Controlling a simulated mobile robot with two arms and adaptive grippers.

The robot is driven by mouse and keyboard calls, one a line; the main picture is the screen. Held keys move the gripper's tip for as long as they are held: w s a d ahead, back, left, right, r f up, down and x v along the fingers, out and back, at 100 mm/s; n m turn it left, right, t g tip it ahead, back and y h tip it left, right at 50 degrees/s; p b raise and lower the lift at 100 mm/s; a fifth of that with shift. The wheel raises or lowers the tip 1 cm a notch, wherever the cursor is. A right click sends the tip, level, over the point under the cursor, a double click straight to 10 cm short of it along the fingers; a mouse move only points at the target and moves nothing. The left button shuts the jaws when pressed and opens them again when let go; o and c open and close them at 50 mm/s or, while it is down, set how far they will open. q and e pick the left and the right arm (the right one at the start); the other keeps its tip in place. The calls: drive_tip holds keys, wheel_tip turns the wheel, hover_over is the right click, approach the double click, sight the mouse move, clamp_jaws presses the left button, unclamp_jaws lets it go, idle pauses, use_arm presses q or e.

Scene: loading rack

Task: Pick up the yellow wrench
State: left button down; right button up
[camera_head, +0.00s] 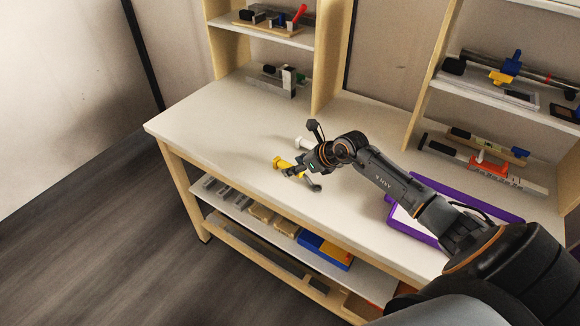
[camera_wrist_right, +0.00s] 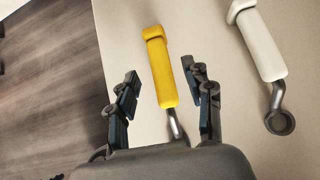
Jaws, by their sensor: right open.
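The yellow wrench (camera_wrist_right: 160,72) lies flat on the table, with a yellow handle and a grey metal end, in the right wrist view. My right gripper (camera_wrist_right: 160,82) is open, with one finger on each side of the yellow handle and a gap to both. In the head view the yellow wrench (camera_head: 282,163) shows beside my right gripper (camera_head: 292,170), which partly hides it. A white-handled wrench (camera_wrist_right: 262,48) lies to the right of the yellow one. In the head view its white handle (camera_head: 303,142) shows behind my gripper. My left gripper is not in view.
A purple-edged tray (camera_head: 400,232) lies on the table (camera_head: 215,122) under my right arm. Shelves with tools stand at the back left and right (camera_head: 500,83). A lower shelf holds several items, including a blue bin (camera_head: 328,254). The table's left part is clear.

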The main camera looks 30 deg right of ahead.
sight(289, 166)
drive_tip(key=x, duration=0.3)
drive_tip(key=shift+w+f+p, duration=0.1)
drive_tip(key=shift+w+p, duration=0.15)
drive_tip(key=shift+p, duration=0.05)
clamp_jaws()
